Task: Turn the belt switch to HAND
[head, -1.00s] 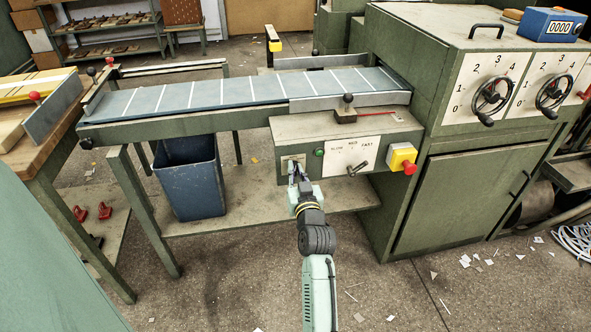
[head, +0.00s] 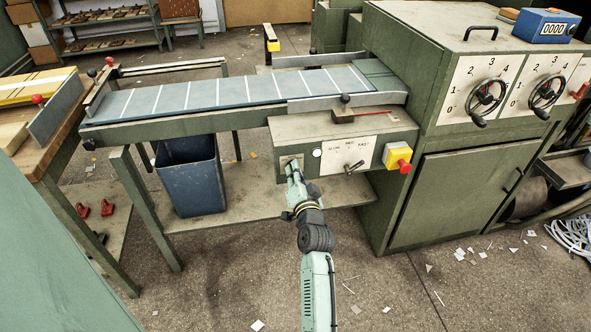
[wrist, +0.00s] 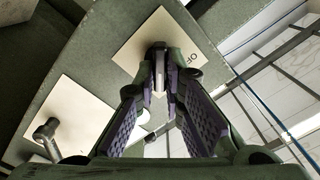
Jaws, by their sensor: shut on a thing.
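The belt switch sits on a small pale plate (head: 287,160) at the left end of the green control box under the conveyor. In the wrist view the plate (wrist: 133,42) carries partly hidden lettering, of which "OF" shows. My gripper (head: 293,170) is at this plate. In the wrist view its purple-padded fingers (wrist: 160,85) are shut on the grey switch knob (wrist: 158,58), which stands out from the plate. The fingers hide much of the knob, and I cannot read which mark it points to.
To the right on the box are a round lamp (head: 317,153), now whitish, a speed plate (head: 348,152) with a lever, and a yellow box with a red button (head: 398,157). A blue bin (head: 190,180) stands under the conveyor (head: 235,92). Floor in front is open.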

